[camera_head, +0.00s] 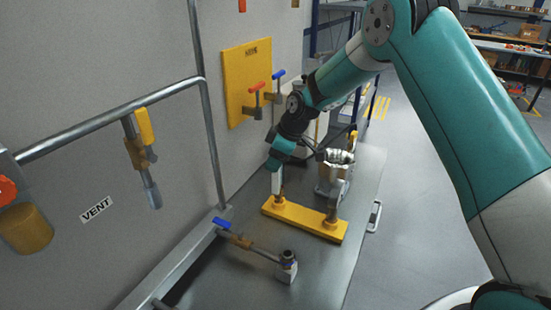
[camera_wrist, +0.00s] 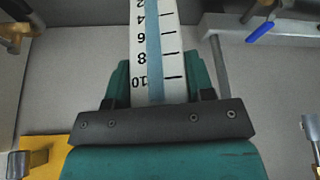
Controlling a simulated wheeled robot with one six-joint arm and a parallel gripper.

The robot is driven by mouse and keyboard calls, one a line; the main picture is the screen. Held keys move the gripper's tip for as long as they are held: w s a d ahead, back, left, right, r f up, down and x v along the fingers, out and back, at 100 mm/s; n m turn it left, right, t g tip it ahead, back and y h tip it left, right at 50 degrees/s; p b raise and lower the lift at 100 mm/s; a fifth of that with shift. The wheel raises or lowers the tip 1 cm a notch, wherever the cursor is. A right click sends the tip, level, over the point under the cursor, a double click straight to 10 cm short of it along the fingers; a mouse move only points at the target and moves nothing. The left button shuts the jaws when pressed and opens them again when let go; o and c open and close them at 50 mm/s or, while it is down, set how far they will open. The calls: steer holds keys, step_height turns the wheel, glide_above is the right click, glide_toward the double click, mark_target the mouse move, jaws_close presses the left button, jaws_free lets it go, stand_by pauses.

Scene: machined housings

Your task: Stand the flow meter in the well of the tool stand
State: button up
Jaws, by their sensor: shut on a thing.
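The flow meter is a white flat tube with a blue stripe and a black number scale. My gripper (camera_head: 279,160) is shut on the flow meter (camera_head: 276,183), which hangs roughly upright below it in the head view. In the wrist view the flow meter (camera_wrist: 155,50) runs up between the teal fingers of my gripper (camera_wrist: 160,85). The tool stand appears to be the yellow bar (camera_head: 305,221) on the grey bench, with a brownish socket at each end. The flow meter's lower end meets the left socket in the picture; I cannot tell whether it is inside.
A metal housing (camera_head: 337,172) stands behind the yellow bar. A valve with a blue lever (camera_head: 222,223) and a pipe fitting (camera_head: 287,267) lie in front. A yellow panel (camera_head: 246,82) with red and blue valves is on the wall. The bench right of the fitting is clear.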

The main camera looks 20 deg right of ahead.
steer(key=shift+f+b, duration=0.8)
steer(key=shift+f, duration=0.3)
steer(key=o, duration=1.3)
steer(key=shift+r, duration=0.1)
steer(key=b+v, duration=0.3)
steer(key=v, duration=1.4)
steer(key=shift+w+r, duration=0.1)
steer(key=shift+r, duration=0.1)
steer(key=s+a+r+m, duration=0.1)
steer(key=s+a, duration=0.2)
steer(key=s, duration=0.3)
steer(key=s+a+m+g, duration=0.1)
steer(key=s+a, duration=0.2)
steer(key=s, duration=0.4)
steer(key=s+a+r+m, duration=0.1)
steer(key=s+a, duration=0.2)
steer(key=s, duration=0.3)
steer(key=s+f, duration=0.1)
steer(key=s, duration=0.4)
steer(key=s+f+m+g, duration=0.1)
steer(key=s, duration=0.4)
steer(key=s+a+f+m, duration=0.1)
steer(key=s, duration=0.4)
steer(key=shift+s+a+f, duration=0.1)
steer(key=shift+s+f, duration=0.05)
steer(key=shift+s, duration=0.1)
